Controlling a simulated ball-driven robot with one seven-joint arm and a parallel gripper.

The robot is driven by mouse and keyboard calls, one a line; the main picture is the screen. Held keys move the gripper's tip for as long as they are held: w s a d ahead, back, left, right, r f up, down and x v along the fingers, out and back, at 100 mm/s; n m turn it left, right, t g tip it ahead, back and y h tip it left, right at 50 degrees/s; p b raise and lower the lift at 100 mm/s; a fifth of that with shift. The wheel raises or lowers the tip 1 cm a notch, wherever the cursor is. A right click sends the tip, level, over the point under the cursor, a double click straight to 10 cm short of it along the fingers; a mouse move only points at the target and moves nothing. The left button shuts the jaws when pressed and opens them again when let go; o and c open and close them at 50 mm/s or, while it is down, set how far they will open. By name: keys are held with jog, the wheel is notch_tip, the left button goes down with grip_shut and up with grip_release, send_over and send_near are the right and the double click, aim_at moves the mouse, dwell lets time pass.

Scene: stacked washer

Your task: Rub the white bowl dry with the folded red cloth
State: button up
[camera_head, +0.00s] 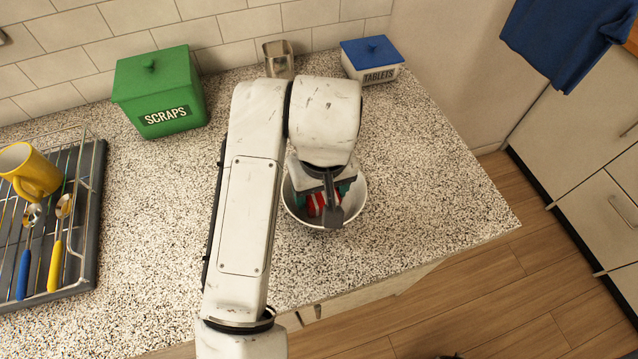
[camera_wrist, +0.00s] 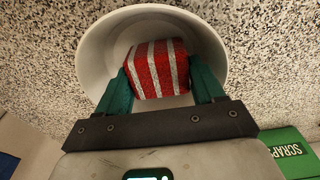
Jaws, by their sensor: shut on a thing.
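The white bowl (camera_head: 355,203) stands upright on the speckled counter, partly hidden by my arm. In the wrist view the bowl's rim and inner wall (camera_wrist: 97,60) surround the cloth. The folded red cloth (camera_wrist: 160,66) has white stripes and is inside the bowl; a bit of it shows in the head view (camera_head: 312,205). My gripper (camera_wrist: 160,82) points down into the bowl, its green fingers shut on the cloth's two sides. Whether the cloth touches the bowl's bottom is hidden.
A green scraps box (camera_head: 160,92), a metal container (camera_head: 279,58) and a blue-lidded tablets box (camera_head: 373,62) stand along the wall. A dish rack (camera_head: 90,215) with a yellow mug (camera_head: 30,172) is at left. Counter right of the bowl is clear up to its edge.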

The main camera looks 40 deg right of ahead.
jog(key=shift+s+d+f, duration=0.1)
jog(key=shift+s+d, duration=0.3)
jog(key=shift+d, duration=0.35)
dwell(0.6)
jog(key=shift+w+p, duration=0.25)
jog(key=shift+p, duration=0.05)
jog(key=shift+w+d, duration=0.15)
jog(key=shift+w, duration=0.15)
jog(key=shift+w+d, duration=0.1)
jog(key=shift+w, duration=0.15)
jog(key=shift+a, duration=0.2)
jog(key=shift+w+a, duration=0.15)
jog(key=shift+a, duration=0.2)
jog(key=shift+w+a, duration=0.1)
jog(key=shift+a, duration=0.15)
dwell(0.4)
jog(key=shift+s+a, duration=0.15)
jog(key=shift+s, duration=0.2)
jog(key=shift+s+a, duration=0.1)
jog(key=shift+s, duration=0.35)
